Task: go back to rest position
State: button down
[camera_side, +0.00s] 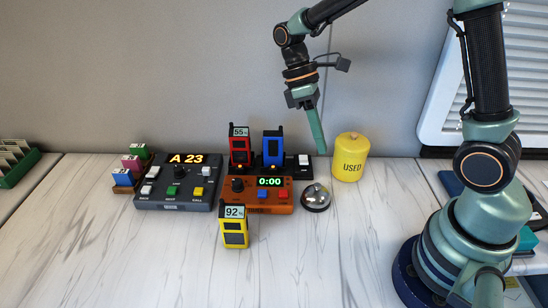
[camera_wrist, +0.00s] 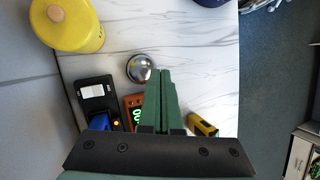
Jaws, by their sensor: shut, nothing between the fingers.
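My gripper (camera_side: 321,148) is shut and empty. In the side view it points down in the air, above the silver bell and left of the yellow canister, apart from both. In the wrist view its green fingers (camera_wrist: 165,74) lie together, with the silver bell just beyond and left of their tips. No marked rest position shows in either view.
The silver bell (camera_side: 316,197) and yellow "USED" canister (camera_side: 350,160) stand on the white table. Left are an orange timer (camera_side: 257,207), a black charger (camera_side: 300,175) with red (camera_side: 240,148) and blue (camera_side: 273,150) devices, a yellow device (camera_side: 234,228) and a black console (camera_side: 177,200). The front table is clear.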

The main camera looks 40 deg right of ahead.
jog(key=s+r+m+t, duration=0.3)
jog(key=r+m+t, duration=0.3)
jog(key=r+t, duration=0.3)
jog(key=shift+d+r+m+t, duration=0.35)
jog(key=shift+d+m+t, duration=0.05)
jog(key=shift+t, duration=0.4)
jog(key=shift+s, duration=0.1)
